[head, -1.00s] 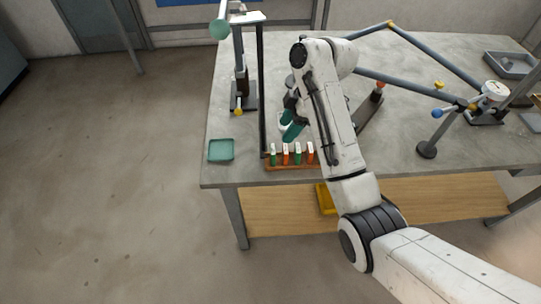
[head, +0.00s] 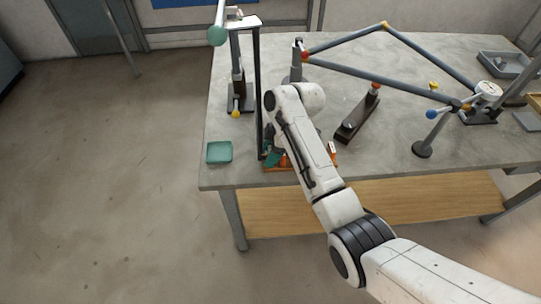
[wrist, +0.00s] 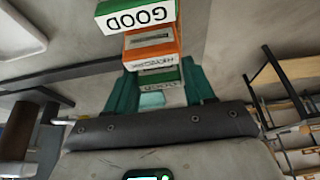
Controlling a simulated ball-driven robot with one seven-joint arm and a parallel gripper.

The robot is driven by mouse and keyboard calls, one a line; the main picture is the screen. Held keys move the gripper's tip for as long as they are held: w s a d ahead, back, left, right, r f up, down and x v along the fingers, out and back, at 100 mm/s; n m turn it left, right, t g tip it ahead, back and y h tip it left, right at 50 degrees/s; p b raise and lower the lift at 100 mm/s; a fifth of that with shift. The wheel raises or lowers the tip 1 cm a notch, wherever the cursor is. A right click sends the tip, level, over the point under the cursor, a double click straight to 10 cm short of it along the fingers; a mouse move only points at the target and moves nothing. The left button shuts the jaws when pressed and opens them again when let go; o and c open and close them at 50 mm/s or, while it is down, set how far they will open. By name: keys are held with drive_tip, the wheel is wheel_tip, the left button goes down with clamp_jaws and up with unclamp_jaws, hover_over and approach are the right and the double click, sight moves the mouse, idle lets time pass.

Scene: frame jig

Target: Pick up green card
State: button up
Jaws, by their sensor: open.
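My gripper (wrist: 158,82) is open, with teal fingers on both sides of a green card (wrist: 159,74) marked GOOD in the wrist view. I cannot tell whether either finger touches it. An orange card (wrist: 152,43) marked REWORK and another green card (wrist: 136,15) marked GOOD stand in line beyond it. In the head view my gripper (head: 272,156) is low at the left part of the card rack (head: 288,167), mostly hidden by my arm. An upright card (head: 332,148) shows at the rack's right end; the other cards are largely hidden.
A green tray (head: 219,152) lies left of the rack near the table's front-left corner. A dark upright post (head: 259,95) stands close by my gripper on the left. Jointed grey bars (head: 380,80) span the table behind. Bare tabletop (head: 385,160) lies to the right.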

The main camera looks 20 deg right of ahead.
drive_tip(key=c, duration=0.7)
drive_tip(key=shift+r, duration=0.15)
